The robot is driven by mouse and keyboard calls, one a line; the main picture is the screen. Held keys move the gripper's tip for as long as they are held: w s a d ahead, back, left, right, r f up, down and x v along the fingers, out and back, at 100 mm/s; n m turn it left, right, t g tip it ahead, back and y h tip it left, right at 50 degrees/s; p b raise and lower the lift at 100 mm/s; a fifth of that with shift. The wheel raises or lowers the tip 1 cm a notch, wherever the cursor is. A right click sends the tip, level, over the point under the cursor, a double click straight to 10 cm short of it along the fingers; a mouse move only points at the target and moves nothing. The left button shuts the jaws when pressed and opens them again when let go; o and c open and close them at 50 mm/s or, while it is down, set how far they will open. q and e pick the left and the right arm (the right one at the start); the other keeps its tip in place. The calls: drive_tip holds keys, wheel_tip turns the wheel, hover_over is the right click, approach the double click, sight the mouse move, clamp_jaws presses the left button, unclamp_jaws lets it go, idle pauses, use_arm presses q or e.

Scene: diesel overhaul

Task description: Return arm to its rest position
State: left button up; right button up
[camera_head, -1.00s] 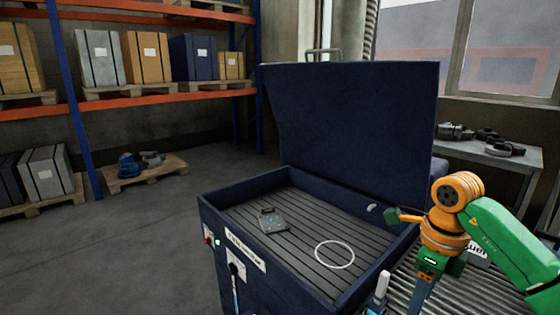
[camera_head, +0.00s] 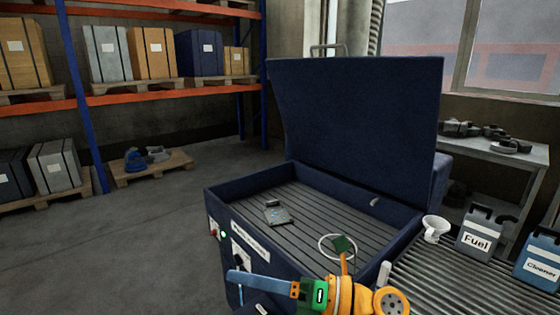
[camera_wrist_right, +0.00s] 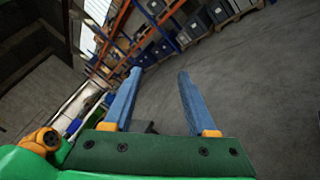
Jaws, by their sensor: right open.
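My right gripper (camera_head: 238,290) is at the bottom of the head view, in front of the dark blue washer's front wall, with its blue fingers pointing left. In the right wrist view its two blue fingers (camera_wrist_right: 158,75) stand wide apart with nothing between them, and grey floor lies beyond. My orange and green wrist covers part of the washer's front right corner. My left gripper is not in view.
The blue washer (camera_head: 229,193) stands with its lid (camera_head: 355,110) up. A grey metal part (camera_head: 277,215) and a pale ring (camera_head: 325,246) lie inside. A white cup (camera_head: 436,228), a fuel can (camera_head: 479,236) and a cleaner can (camera_head: 540,262) stand right.

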drive_tip(key=w+d+m+t+h, duration=0.4)
drive_tip(key=m+t, duration=0.4)
drive_tip(key=m, duration=0.4)
drive_tip(key=w+d+m+t+h, duration=0.2)
drive_tip(key=d+m+t+h, duration=0.4)
drive_tip(key=m, duration=0.5)
drive_tip(key=s+d+f+m+g+h, duration=0.35)
drive_tip(key=d+f+m+h, duration=0.5)
drive_tip(key=f+m, duration=0.35)
drive_tip(key=s+d+f+m+g, duration=0.2)
drive_tip(key=s+f+g, duration=0.5)
drive_tip(key=s, duration=0.4)
drive_tip(key=s+d+f+m+g, duration=0.1)
drive_tip(key=s+f+m+g, duration=0.25)
drive_tip(key=s+f, duration=0.7)
wheel_tip(320, 180, down, 15)
drive_tip(key=s+n+g, duration=0.1)
drive_tip(key=s+g, duration=0.1)
drive_tip(key=s+d+f+g, duration=0.1)
drive_tip(key=s+d+f, duration=0.1)
drive_tip(key=s+f, duration=0.9)
drive_tip(key=shift+s+f, duration=0.15)
drive_tip(key=shift+s, duration=0.6)
drive_tip(key=shift+f, duration=0.1)
